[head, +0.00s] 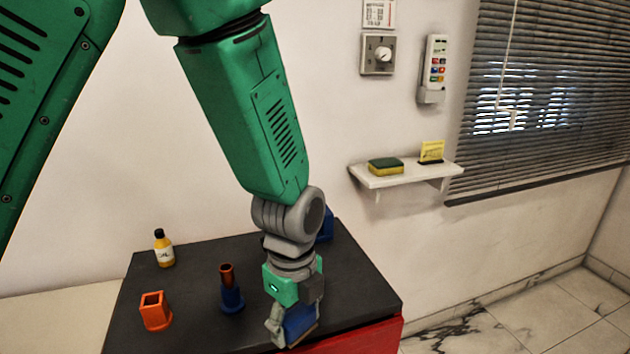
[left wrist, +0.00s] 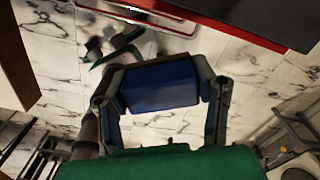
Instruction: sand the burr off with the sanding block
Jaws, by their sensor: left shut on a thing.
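My left gripper (head: 288,326) is shut on a blue sanding block (head: 301,321) with a brown underside, near the front right of the dark tabletop. In the left wrist view the block (left wrist: 160,86) sits between the two fingers. A copper-brown tube (head: 227,274) stands upright in a blue holder (head: 232,300), to the left of my gripper and apart from it. I cannot make out a burr on any part. My right gripper is not in view.
The bench's dark top (head: 190,335) also bears an orange square socket (head: 155,311) and a yellow bottle (head: 163,249). A blue thing (head: 326,226) is partly hidden behind my arm. A wall shelf (head: 405,178) holds a sponge (head: 385,166) and a yellow card (head: 432,151).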

